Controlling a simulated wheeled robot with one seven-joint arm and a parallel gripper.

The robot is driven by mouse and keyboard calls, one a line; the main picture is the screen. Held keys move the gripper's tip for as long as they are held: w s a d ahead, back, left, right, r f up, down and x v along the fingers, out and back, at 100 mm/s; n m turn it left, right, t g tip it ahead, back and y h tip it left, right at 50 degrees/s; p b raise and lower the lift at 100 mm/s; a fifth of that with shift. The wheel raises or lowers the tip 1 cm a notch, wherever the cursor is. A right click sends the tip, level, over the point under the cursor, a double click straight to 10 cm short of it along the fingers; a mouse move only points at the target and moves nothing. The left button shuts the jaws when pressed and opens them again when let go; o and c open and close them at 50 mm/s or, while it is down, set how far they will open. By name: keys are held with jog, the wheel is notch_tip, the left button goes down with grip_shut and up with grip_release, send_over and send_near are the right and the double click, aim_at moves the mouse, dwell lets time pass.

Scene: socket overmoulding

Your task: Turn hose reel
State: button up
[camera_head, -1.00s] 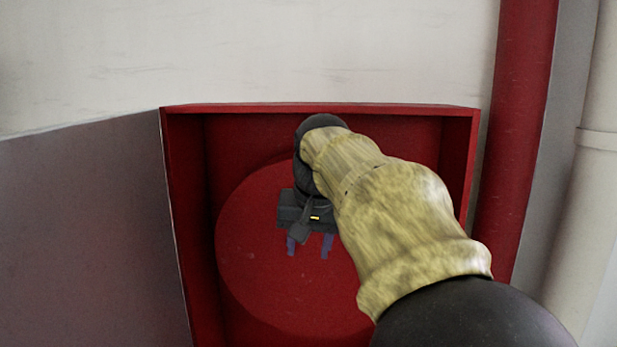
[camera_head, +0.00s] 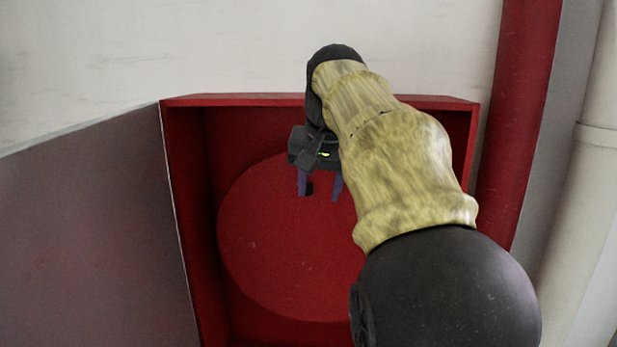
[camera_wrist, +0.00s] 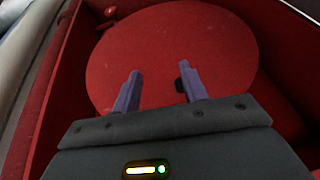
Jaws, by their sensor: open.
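The hose reel (camera_head: 275,255) is a round flat red disc inside an open red cabinet; it also fills much of the wrist view (camera_wrist: 150,40). A small dark knob (camera_head: 309,188) sits on its face near the upper rim. My gripper (camera_head: 319,197) is open, with two purple fingers in front of the reel's upper part. In the wrist view, the knob (camera_wrist: 179,86) shows close beside the right finger of my gripper (camera_wrist: 160,70), on its inner side. The gap between the fingers looks otherwise empty. I cannot tell whether a finger touches the knob. My arm hides the reel's right side.
The red cabinet (camera_head: 183,220) has walls close around the reel. Its grey door (camera_head: 90,240) stands open at the left. A red vertical pipe (camera_head: 520,120) and a pale pipe (camera_head: 585,190) run at the right. A small red fitting (camera_wrist: 110,12) shows inside the cabinet.

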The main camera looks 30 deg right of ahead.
aim_at(308, 185)
jog(key=w+p, duration=0.1)
jog(key=w, duration=0.1)
jog(key=w+d+p, duration=0.1)
jog(key=w, duration=0.2)
jog(key=w+d+p, duration=0.1)
jog(key=w, duration=0.1)
jog(key=shift+w+r, duration=0.15)
jog(key=x, duration=0.2)
jog(key=shift+w+d, duration=0.2)
jog(key=shift+w, duration=0.15)
jog(key=shift+w+f, duration=0.1)
jog(key=shift+f, duration=0.55)
grip_shut()
